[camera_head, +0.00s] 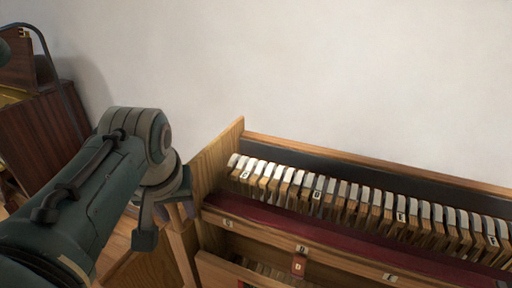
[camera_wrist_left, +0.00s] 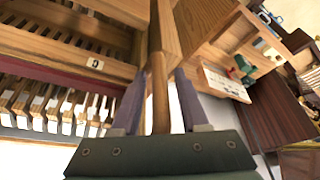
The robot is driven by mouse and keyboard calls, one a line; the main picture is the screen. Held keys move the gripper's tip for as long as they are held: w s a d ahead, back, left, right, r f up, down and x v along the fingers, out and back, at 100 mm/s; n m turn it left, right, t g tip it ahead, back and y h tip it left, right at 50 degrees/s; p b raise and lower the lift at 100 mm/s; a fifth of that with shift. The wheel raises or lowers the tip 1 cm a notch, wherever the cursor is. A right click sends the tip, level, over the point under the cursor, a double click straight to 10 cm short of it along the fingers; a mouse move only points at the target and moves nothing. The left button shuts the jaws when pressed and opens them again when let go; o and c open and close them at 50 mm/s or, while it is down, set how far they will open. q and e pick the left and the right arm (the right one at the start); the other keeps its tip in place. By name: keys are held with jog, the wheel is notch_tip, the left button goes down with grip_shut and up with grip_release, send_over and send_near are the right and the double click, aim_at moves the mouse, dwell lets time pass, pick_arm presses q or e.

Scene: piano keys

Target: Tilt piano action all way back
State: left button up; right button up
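The piano action (camera_head: 370,208) is a wooden-framed row of white-tipped wooden key pieces, some with letter labels, running rightward across the head view. A dark red strip (camera_head: 340,234) lies in front of them. Its pale wooden left end panel (camera_head: 218,160) stands upright. My left gripper (camera_head: 165,213) points down just left of this panel. In the left wrist view, the fingers of my left gripper (camera_wrist_left: 162,76) are apart, one on each side of a narrow wooden post (camera_wrist_left: 160,95). Slim gaps seem to show beside the post; contact is unclear. My right gripper is out of view.
A small tag marked D (camera_head: 299,265) is on the lower front of the case. A dark wooden cabinet (camera_head: 45,135) stands at the far left. A bare pale wall (camera_head: 330,70) is behind the action. Wooden floor shows at lower left.

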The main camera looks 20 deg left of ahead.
pick_arm(q)
grip_shut()
jog(key=shift+f, duration=0.1)
dwell(1.1)
